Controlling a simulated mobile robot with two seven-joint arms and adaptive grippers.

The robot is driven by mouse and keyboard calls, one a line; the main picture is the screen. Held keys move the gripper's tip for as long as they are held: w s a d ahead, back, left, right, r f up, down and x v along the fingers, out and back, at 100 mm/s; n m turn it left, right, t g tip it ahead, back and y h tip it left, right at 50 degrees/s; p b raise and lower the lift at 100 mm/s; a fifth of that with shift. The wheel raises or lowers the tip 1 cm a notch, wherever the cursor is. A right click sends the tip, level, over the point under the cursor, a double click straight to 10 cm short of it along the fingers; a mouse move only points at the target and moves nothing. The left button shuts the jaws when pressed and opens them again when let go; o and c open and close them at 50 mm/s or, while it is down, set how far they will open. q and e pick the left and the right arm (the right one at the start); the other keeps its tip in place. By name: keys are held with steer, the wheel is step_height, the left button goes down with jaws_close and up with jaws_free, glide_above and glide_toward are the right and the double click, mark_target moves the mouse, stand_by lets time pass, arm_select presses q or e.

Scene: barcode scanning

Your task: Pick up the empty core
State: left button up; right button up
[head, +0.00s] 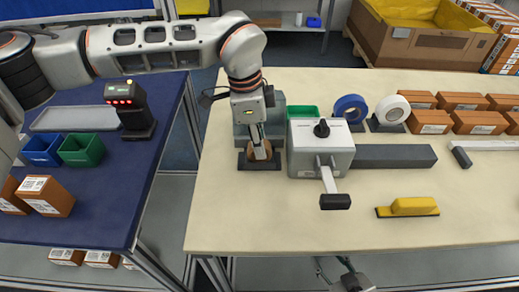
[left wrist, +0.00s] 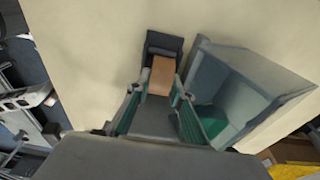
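The empty core (head: 262,151), a short brown cardboard cylinder, sits at a dark stand (head: 243,161) on the cream table, left of the grey tape machine. In the left wrist view the brown core (left wrist: 161,76) lies between my fingertips, with the dark stand (left wrist: 165,44) beyond it. My left gripper (head: 257,145) points down at the core. It also shows in the left wrist view (left wrist: 162,84), a finger on each side, very close to the core; whether they press on it I cannot tell. My right gripper (head: 350,277) shows partly below the table's front edge, its fingers unclear.
A grey-green bin (head: 272,106) stands right behind the core. The grey machine (head: 318,154) with a front handle is close on the right. Blue (head: 350,104) and white (head: 393,107) tape rolls and brown boxes (head: 465,101) stand farther right. The table's front left is clear.

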steer(key=shift+w+r, duration=0.15)
steer(key=shift+r, duration=0.05)
arm_select(q)
step_height(320, 180, up, 20)
stand_by(0.7)
steer(key=shift+s, duration=0.1)
arm_select(e)
steer(key=shift+r, duration=0.1)
